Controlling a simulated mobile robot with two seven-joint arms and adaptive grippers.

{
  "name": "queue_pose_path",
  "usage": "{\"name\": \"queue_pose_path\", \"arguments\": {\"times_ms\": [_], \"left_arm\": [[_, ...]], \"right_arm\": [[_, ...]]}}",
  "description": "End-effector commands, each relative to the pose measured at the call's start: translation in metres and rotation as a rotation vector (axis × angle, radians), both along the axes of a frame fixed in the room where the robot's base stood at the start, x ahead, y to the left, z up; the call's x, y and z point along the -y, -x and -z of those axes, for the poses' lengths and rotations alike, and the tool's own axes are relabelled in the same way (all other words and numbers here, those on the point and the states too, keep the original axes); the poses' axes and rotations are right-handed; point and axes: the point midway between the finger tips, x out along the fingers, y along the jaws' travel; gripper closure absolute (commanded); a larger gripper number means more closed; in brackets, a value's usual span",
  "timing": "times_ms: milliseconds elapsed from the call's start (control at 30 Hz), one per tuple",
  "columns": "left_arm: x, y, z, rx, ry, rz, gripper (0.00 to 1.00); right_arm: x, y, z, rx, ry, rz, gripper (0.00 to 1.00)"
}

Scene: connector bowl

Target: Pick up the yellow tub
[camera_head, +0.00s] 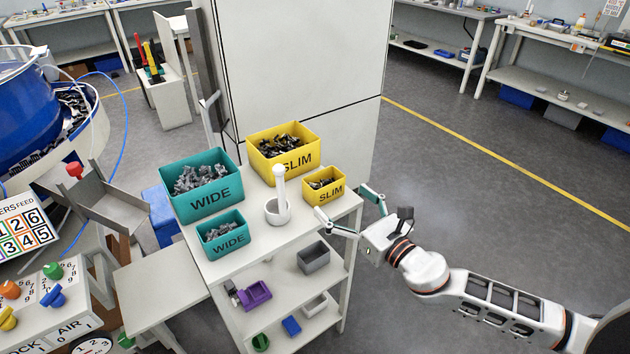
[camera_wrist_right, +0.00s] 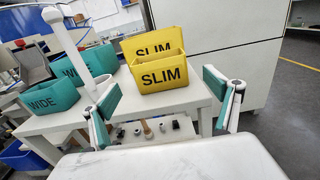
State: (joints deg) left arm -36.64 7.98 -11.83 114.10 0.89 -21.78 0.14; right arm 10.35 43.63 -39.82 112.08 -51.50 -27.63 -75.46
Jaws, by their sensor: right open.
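Two yellow tubs marked SLIM stand upright at the back right of the white table. The small yellow tub (camera_head: 325,191) is by the table's right edge and holds dark parts. The large yellow tub (camera_head: 284,152) stands behind it, also with dark parts. In the right wrist view the small tub (camera_wrist_right: 160,74) is in front of the large one (camera_wrist_right: 152,43), ahead of the fingers. My right gripper (camera_head: 341,201) is open and empty at the table's right edge, just short of the small tub; its fingers (camera_wrist_right: 160,98) appear either side in the wrist view. My left gripper is not in view.
A white post-like holder (camera_head: 278,208) stands left of the small yellow tub. Two teal tubs marked WIDE, one large (camera_head: 205,188) and one small (camera_head: 224,234), are further left. A tall white cabinet (camera_head: 300,70) rises behind.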

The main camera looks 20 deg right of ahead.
Motion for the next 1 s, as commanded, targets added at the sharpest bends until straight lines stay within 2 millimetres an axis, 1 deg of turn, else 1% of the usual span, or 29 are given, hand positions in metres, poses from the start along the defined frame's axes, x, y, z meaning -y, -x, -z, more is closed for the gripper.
{"name": "queue_pose_path", "arguments": {"times_ms": [133, 367, 567, 700, 800, 1000], "left_arm": [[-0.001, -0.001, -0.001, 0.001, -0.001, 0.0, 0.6], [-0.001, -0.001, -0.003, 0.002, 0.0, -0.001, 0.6], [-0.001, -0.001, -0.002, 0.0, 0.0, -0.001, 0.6], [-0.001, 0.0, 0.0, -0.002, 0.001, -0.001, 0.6], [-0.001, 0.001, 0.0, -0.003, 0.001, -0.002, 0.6], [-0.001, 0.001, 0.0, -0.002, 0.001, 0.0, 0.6]], "right_arm": [[-0.003, -0.009, -0.003, 0.015, 0.022, -0.002, 0.11], [-0.01, -0.03, -0.004, 0.013, 0.02, -0.002, 0.11], [-0.019, -0.056, -0.009, 0.015, 0.017, -0.002, 0.11], [-0.024, -0.07, -0.006, 0.011, 0.017, -0.001, 0.11], [-0.026, -0.074, -0.006, 0.01, 0.018, -0.001, 0.11], [-0.026, -0.074, -0.006, 0.01, 0.018, -0.002, 0.11]]}}
